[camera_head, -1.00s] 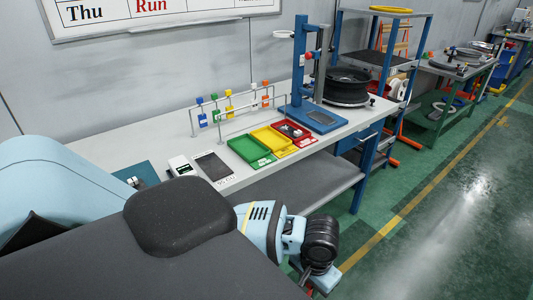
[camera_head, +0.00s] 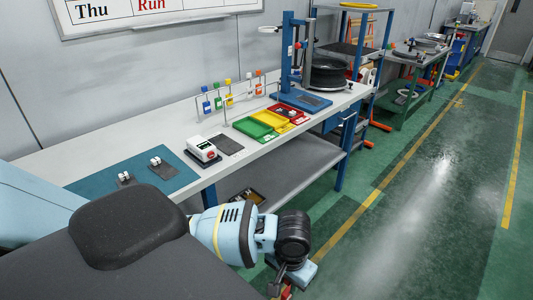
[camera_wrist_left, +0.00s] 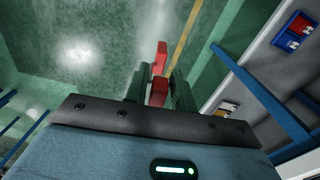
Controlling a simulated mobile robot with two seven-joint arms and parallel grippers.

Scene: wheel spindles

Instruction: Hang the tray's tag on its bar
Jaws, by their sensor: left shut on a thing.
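My left gripper (camera_wrist_left: 158,90) is shut on a red piece (camera_wrist_left: 160,58), which looks like the red tag, in the left wrist view. The gripper is over the floor, away from the bench. In the head view my left gripper (camera_head: 288,283) is at the bottom edge, small and partly hidden by its wrist. A tag rack (camera_head: 226,118) stands at the bench's back, with coloured blocks on top and blue (camera_head: 207,106), yellow (camera_head: 230,101) and orange (camera_head: 258,88) tags hanging. Green (camera_head: 255,129), yellow (camera_head: 270,119) and red (camera_head: 292,113) trays lie before it. My right gripper is out of view.
A white device (camera_head: 202,149) and a dark pad (camera_head: 228,144) lie left of the trays. A teal mat (camera_head: 130,178) lies farther left. A blue stand (camera_head: 291,65) and black wheel (camera_head: 330,75) are at the right. The aisle floor (camera_head: 420,190) is clear.

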